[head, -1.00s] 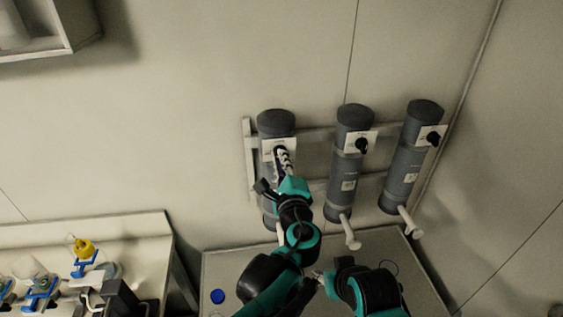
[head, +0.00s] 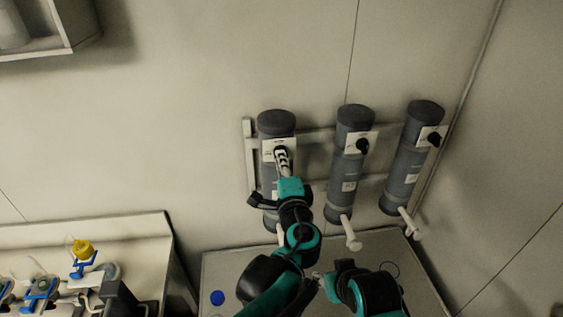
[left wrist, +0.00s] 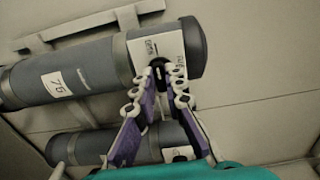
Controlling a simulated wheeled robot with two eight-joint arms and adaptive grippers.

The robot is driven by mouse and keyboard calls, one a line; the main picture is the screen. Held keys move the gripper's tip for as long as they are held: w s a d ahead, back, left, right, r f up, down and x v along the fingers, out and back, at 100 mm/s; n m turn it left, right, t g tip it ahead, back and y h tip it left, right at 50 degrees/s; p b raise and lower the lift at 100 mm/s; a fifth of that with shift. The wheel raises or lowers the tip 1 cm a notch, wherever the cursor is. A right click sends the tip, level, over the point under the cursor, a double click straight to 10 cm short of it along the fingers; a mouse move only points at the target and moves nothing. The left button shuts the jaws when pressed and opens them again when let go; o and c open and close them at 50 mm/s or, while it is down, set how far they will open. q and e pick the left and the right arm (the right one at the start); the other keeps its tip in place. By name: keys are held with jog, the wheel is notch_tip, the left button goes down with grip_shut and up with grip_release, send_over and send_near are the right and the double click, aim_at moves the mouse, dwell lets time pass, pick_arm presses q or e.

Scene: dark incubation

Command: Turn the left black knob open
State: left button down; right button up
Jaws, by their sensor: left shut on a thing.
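The left black knob sits on the white plate (head: 268,144) of the left grey cylinder (head: 276,122). In the head view my left gripper (head: 281,150) covers this knob. In the left wrist view the black knob (left wrist: 158,66) shows between the fingertips of my left gripper (left wrist: 162,80), which is shut on it. The wrist view also shows the plate (left wrist: 145,50) and the cylinder (left wrist: 85,68). Of my right arm, a part shows low in the head view, and its fingertips cannot be made out.
Two more grey cylinders stand to the right, with a middle black knob (head: 362,146) and a right black knob (head: 433,139). White spouts (head: 350,236) stick out below. A bench with a yellow-capped bottle (head: 83,248) is at lower left. A blue cap (head: 217,298) lies on the grey table (head: 225,262).

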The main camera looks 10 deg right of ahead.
pick_arm(q)
jog(key=c, duration=1.6)
grip_release()
jog(key=s, duration=1.2)
